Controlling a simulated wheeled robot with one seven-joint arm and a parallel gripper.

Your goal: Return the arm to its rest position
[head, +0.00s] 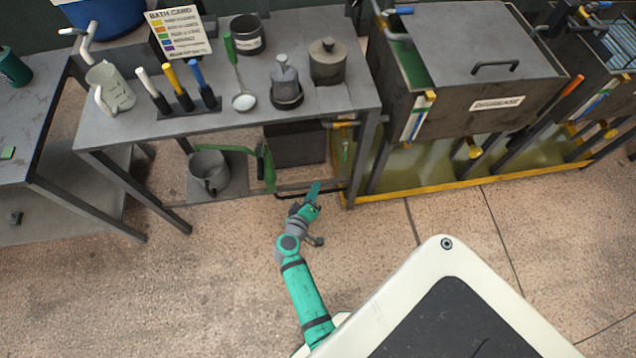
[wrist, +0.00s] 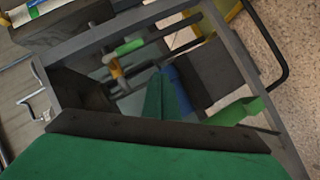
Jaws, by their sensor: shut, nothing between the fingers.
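My green arm (head: 304,290) reaches from my body toward the front of the workbench in the head view. My gripper (head: 315,189) is at its far end, shut and empty. It is in front of the bench's lower shelf, close to the shelf's front edge. In the wrist view, a large green surface with a dark strip fills the bottom, and I cannot tell for sure which green parts are my fingers.
The workbench (head: 215,128) carries a mug, handled tools, a ladle and dark pots. A tank marked "DEGREASE" (head: 480,90) stands right. The floor (head: 150,290) left of my arm is clear.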

